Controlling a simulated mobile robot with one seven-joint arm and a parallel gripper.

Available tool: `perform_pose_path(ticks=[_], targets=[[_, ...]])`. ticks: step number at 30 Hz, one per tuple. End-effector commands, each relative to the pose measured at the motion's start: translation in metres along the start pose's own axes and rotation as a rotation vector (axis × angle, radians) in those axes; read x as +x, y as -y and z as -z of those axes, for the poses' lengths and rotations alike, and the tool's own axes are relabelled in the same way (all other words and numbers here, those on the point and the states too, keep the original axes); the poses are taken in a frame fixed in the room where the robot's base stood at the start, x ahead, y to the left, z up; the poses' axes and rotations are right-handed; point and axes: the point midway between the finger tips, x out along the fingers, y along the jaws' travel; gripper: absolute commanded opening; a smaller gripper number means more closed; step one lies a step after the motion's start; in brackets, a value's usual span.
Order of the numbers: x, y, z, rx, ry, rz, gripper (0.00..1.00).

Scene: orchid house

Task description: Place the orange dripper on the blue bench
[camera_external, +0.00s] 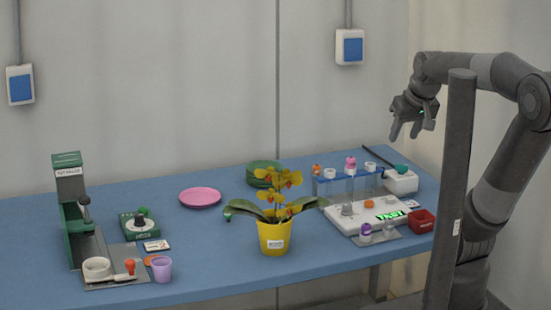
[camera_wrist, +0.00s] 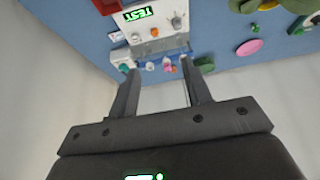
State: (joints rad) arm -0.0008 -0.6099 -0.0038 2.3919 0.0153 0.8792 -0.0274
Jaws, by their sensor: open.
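The orange dripper (camera_external: 316,169) shows its orange bulb at the left end of the clear rack (camera_external: 345,189), at the back right of the blue bench (camera_external: 215,240). Its lower part is hard to make out. A pink-topped dripper (camera_external: 350,162) stands in the same rack. My gripper (camera_external: 404,135) is open and empty, with its fingers pointing down, above and to the right of the rack, near the bench's back right corner. In the wrist view the open fingers (camera_wrist: 162,72) frame the rack's row of tops, which are too small to tell apart surely.
A white device with a lit green screen (camera_external: 380,207) stands in front of the rack. A white block (camera_external: 400,184) with a teal-topped item and a red box (camera_external: 422,221) are at right. A yellow-potted orchid (camera_external: 274,238) stands mid-bench. Bench surface is clear between the orchid and pink plate (camera_external: 200,196).

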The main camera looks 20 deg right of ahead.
Motion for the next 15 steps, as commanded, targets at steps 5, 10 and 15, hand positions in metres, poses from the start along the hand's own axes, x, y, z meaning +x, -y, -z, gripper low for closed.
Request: perform_pose_path(ticks=[5,10,15], targets=[[-0.005,-0.001,-0.039,0.01,-0.01,-0.01,0.45],[-0.004,-0.001,-0.05,0.015,-0.011,-0.013,0.45],[-0.004,-0.001,-0.05,0.015,-0.01,-0.013,0.45]])
